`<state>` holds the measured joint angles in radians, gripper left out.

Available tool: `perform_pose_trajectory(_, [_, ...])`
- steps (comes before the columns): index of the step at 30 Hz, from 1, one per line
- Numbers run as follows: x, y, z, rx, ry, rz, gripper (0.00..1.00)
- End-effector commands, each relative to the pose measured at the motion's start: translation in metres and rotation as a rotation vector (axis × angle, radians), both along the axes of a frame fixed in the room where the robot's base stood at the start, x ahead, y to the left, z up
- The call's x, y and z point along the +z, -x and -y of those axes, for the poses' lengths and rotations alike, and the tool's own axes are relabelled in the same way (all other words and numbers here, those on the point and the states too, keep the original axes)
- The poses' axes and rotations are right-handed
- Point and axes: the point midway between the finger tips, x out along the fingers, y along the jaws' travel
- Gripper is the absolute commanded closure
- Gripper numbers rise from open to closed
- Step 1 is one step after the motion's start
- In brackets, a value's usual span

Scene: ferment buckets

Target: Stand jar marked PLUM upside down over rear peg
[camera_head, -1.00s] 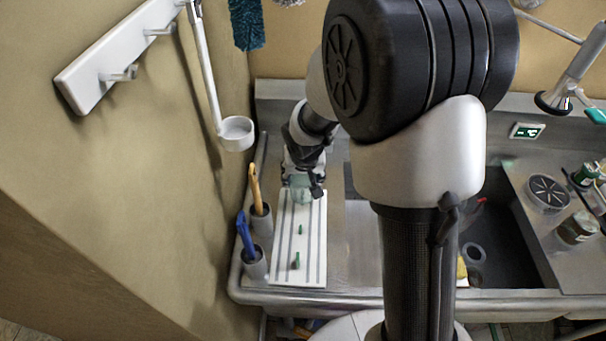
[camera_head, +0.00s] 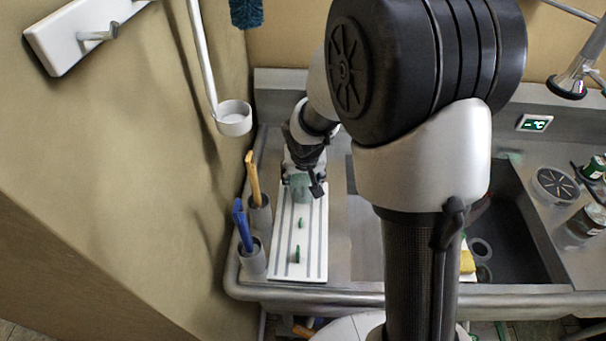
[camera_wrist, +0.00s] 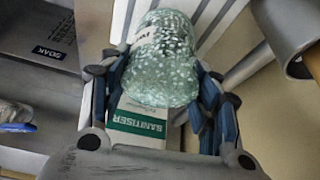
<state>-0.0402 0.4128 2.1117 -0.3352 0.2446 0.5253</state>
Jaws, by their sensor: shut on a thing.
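My gripper (camera_head: 303,184) is over the far end of the white striped board (camera_head: 313,265). It is shut on a pale green, speckled glass jar (camera_head: 300,194). In the wrist view the jar (camera_wrist: 162,60) lies between my two fingers, with a rounded end toward the camera. A small label with dark marks shows at its left edge, too turned to read. Two green pegs, a middle one (camera_head: 301,223) and a near one (camera_head: 298,253), stand bare on the board. The rear peg is not visible; the jar and gripper cover that end. I cannot tell whether the jar touches the board.
Grey cups holding an orange-handled tool (camera_head: 253,180) and a blue-handled tool (camera_head: 243,228) stand close along the board's left side. A white ladle (camera_head: 234,120) hangs on the left wall. The sink (camera_head: 515,235) is at right. SANITISER (camera_wrist: 138,124) and SOAK (camera_wrist: 49,52) labels show in the wrist view.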

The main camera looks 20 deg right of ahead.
Motion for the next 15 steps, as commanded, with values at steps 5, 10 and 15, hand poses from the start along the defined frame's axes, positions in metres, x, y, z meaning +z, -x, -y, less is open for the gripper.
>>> perform_pose_trajectory(5, [-0.0005, -0.0002, -0.0001, 0.000, 0.000, 0.001, 0.72])
perform_pose_trajectory(10, [-0.0026, -0.0002, -0.0001, 0.000, 0.000, 0.001, 0.72])
perform_pose_trajectory(15, [-0.0050, -0.0001, 0.0000, 0.000, 0.000, 0.001, 0.72])
